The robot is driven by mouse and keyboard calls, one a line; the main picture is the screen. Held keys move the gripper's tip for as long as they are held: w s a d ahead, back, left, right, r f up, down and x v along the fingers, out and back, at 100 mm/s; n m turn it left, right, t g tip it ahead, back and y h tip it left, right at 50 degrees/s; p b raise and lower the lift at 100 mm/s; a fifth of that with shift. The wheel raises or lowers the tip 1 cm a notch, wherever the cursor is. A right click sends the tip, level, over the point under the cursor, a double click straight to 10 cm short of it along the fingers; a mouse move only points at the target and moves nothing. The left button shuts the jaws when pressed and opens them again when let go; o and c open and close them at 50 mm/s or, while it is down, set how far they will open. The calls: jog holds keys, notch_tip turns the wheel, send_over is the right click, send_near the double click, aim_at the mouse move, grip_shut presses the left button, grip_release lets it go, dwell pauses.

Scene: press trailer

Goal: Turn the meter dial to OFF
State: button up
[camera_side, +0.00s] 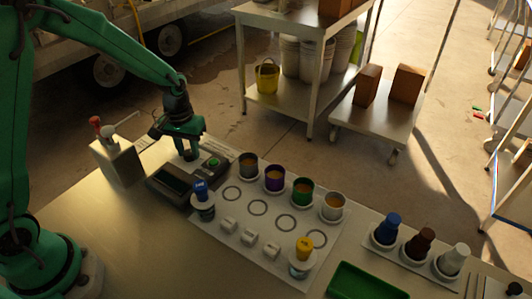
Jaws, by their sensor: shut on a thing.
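The meter (157,185) is a low dark grey box near the back edge of the table, with a dark screen (174,180) and a green button (213,163) on its top. My gripper (191,157) points down over the meter, between the screen and the green button, and is shut on the dial. The dial is hidden by the jaws, so its pointer and the OFF mark cannot be read.
A beige box with red and white tops (118,162) stands left of the meter. A blue-capped bottle (202,200) stands close in front of it. A white mat (236,238) with several cups lies right. A green tray (365,282) is at the front.

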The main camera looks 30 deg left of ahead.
jog(key=n, duration=0.4)
jog(key=shift+a+r, duration=0.1)
jog(key=shift+a, duration=0.1)
jog(key=n, duration=0.4)
jog(key=shift+n, duration=0.3)
jog(key=n, duration=0.4)
jog(key=shift+s+d, duration=0.1)
jog(key=n, duration=0.3)
jog(key=shift+d+n, duration=0.15)
jog(key=shift+n, duration=0.25)
jog(key=o, duration=1)
jog(key=shift+c, duration=0.2)
